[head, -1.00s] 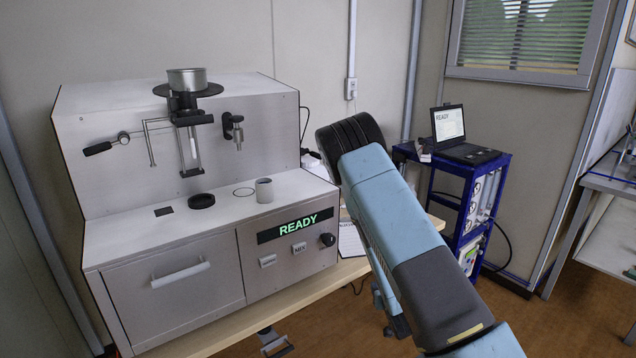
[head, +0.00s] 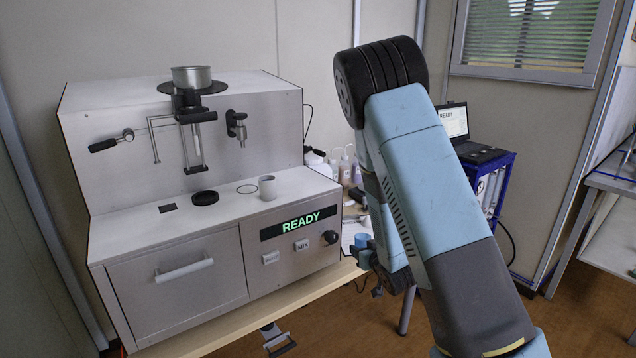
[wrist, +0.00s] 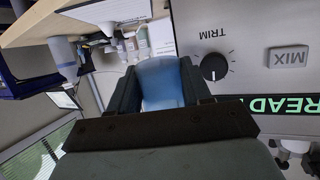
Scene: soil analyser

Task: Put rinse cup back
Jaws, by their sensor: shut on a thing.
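My gripper (wrist: 160,88) is shut on a blue cup (wrist: 162,76), which sits between the two dark fingers in the wrist view. In the head view the blue cup (head: 363,240) shows small beside my forearm, off the right front of the analyser (head: 180,245). A pale grey cup (head: 267,190) stands upright on the analyser's deck. A thin empty ring (head: 246,189) is marked on the deck to its left.
The analyser's panel has a READY display (head: 299,223) and a TRIM knob (wrist: 215,67), close to my gripper in the wrist view. Several bottles (head: 346,168) stand behind, right of the analyser. A laptop (head: 472,150) sits on a blue cart (head: 500,185).

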